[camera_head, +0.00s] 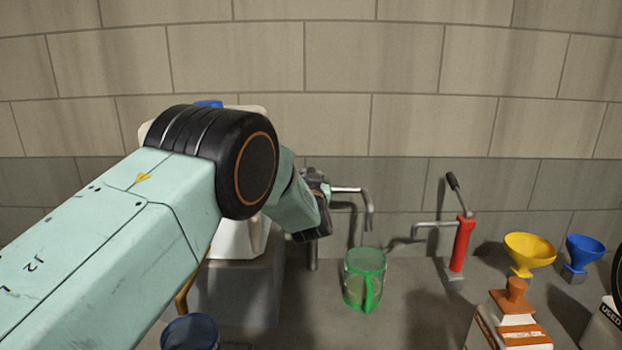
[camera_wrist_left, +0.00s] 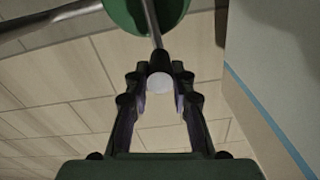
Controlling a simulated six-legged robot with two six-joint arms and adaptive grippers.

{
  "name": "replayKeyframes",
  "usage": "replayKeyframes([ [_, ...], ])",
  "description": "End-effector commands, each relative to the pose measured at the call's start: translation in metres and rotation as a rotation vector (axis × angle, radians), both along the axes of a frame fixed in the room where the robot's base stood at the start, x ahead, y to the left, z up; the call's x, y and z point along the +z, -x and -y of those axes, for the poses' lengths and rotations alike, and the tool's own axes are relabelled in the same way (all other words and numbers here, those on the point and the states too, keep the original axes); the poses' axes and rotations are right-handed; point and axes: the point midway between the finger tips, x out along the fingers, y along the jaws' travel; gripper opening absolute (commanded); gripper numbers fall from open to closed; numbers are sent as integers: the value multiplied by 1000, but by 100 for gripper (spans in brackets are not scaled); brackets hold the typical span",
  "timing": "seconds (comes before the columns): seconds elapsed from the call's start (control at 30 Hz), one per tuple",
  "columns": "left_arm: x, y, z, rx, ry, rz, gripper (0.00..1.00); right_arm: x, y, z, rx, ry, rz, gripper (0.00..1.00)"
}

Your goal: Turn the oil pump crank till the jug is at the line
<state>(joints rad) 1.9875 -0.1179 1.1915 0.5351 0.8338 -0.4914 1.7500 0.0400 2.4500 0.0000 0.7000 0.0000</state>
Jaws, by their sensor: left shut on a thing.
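My left gripper (camera_head: 316,208) reaches in from the left to the oil pump, and its wrist hides most of the pump body. In the left wrist view, the fingers (camera_wrist_left: 159,80) are shut on the pale round knob of the crank (camera_wrist_left: 159,83). A metal rod and a green round part show beyond the fingertips. The pump's bent metal spout (camera_head: 368,205) points down above the green see-through jug (camera_head: 365,278). The jug stands upright on the bench, its handle toward me. I cannot make out its line or the exact oil level. My right gripper is not in view.
A red hand pump (camera_head: 462,243) stands to the right, with a yellow funnel (camera_head: 529,250) and a blue funnel (camera_head: 583,253) beyond it. An orange-capped container (camera_head: 508,325) is at the front right. A dark blue cup (camera_head: 190,333) is at the front left.

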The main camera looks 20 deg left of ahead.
Motion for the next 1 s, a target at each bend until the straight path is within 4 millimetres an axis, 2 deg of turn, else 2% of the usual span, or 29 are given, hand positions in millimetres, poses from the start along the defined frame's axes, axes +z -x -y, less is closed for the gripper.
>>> replayKeyframes([
  [0.27, -1, 0, -1, 0, 10, 1, 0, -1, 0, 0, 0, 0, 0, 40],
  [0.47, -3, 2, -7, 1, 78, 21, 0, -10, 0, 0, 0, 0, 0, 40],
  [1.0, -13, 9, -34, 0, 445, 127, 0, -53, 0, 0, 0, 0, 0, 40],
])
